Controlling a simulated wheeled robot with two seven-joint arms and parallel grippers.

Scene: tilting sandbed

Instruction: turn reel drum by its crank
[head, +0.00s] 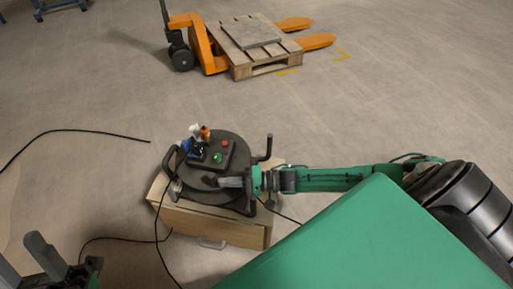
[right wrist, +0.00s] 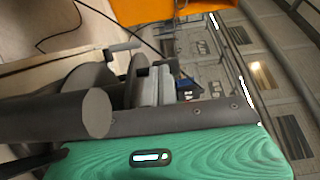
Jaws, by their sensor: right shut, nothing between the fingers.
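The black reel drum (head: 236,150) lies on a small wooden cabinet in the head view, with a panel of red and green buttons on top. A dark upright grip (head: 269,146), seemingly the crank's, stands at its right edge. My right gripper (head: 213,182) reaches in from the right over the drum's near side, its fingers shut and empty, apart from that grip. In the right wrist view its grey fingers (right wrist: 157,87) are together, and a thick dark cylinder (right wrist: 97,113), probably the grip, is close to the camera. My left gripper (head: 28,258) is at the bottom left, fingers apart, away from the reel.
The wooden cabinet (head: 207,226) has a drawer with a handle. Black cable (head: 100,132) lies on the floor around it. An orange pallet truck (head: 205,45) with a wooden pallet (head: 266,69) stands at the back. The floor between is clear.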

